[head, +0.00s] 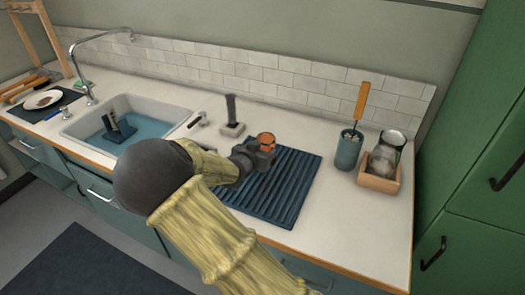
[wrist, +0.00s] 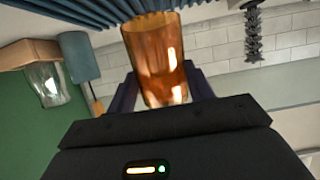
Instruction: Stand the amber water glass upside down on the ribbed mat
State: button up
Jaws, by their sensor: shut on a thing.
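The amber water glass (head: 266,138) is in my gripper (head: 262,156), over the back left part of the ribbed mat (head: 290,185). In the wrist view the amber glass (wrist: 155,55) stands between the two dark fingers of my gripper (wrist: 160,88), which are shut on it. Its wider end points toward the blue ribbed mat (wrist: 105,12) and its narrower end is away from it. I cannot tell whether the glass touches the mat. Part of the mat is hidden by my arm.
Right of the mat stand a blue-grey cup (head: 347,150) with an orange-handled tool and a wooden box (head: 379,181) holding clear glass. A dark upright brush (head: 231,112) stands behind the mat. The sink (head: 130,122) is left. The mat's right part is clear.

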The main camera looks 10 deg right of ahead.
jog(key=shift+d+f+b, duration=0.1)
jog(key=shift+f+b, duration=2.15)
jog(key=shift+f, duration=0.05)
jog(key=shift+f+b, duration=0.3)
jog(key=shift+f, duration=0.25)
jog(key=o, duration=1.3)
jog(key=p+v, duration=0.5)
jog(key=v, duration=1.2)
jog(key=shift+r+p, duration=0.15)
jog(key=shift+p, duration=0.2)
jog(key=shift+s, duration=0.1)
